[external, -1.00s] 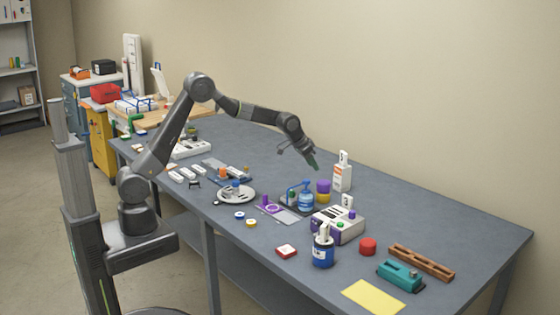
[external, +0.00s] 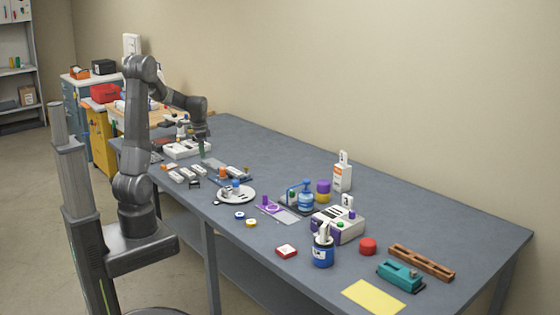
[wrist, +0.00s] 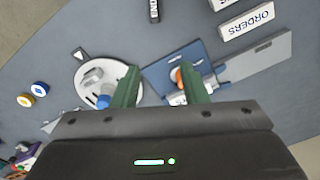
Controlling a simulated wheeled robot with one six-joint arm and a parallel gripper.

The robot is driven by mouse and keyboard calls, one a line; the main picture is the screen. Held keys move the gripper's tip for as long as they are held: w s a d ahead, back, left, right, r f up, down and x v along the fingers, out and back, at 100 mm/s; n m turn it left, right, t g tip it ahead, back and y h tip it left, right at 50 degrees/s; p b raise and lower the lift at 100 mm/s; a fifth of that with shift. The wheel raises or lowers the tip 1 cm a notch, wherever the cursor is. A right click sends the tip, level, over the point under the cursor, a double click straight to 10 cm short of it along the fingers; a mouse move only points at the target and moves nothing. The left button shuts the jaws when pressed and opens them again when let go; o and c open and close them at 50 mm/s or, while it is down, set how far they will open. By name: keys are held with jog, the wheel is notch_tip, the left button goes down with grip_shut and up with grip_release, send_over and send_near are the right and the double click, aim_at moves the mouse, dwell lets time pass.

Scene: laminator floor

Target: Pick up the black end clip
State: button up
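The black end clip (external: 194,184) is a small dark piece on the grey table, between the white label blocks and the round white plate. In the wrist view a black piece that looks like it (wrist: 154,10) is cut off by the top edge. My gripper (external: 202,147) is above the table's far-left part, behind the clip and pointing down. In the wrist view my gripper (wrist: 160,78) has its two green fingers apart with nothing held between them. The clip lies ahead of the fingertips in that view, clear of them.
White label blocks (wrist: 245,17) lie beside the clip. A round white plate (wrist: 83,72) with small parts is to the left, and a blue board (wrist: 153,77) with an orange-topped piece is below the fingers. Bare table surrounds the clip.

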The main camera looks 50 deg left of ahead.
jog(key=s+a, duration=0.2)
jog(key=s, duration=0.3)
jog(key=shift+g, duration=0.3)
jog(key=f, duration=0.8)
jog(key=shift+w+d+f, duration=0.15)
jog(key=shift+w+f, duration=0.15)
jog(key=shift+f, duration=0.1)
jog(key=shift+w+f+p, duration=0.2)
jog(key=shift+f+p, duration=0.35)
jog(key=shift+f, duration=2.1)
jog(key=shift+c, duration=0.4)
grip_shut()
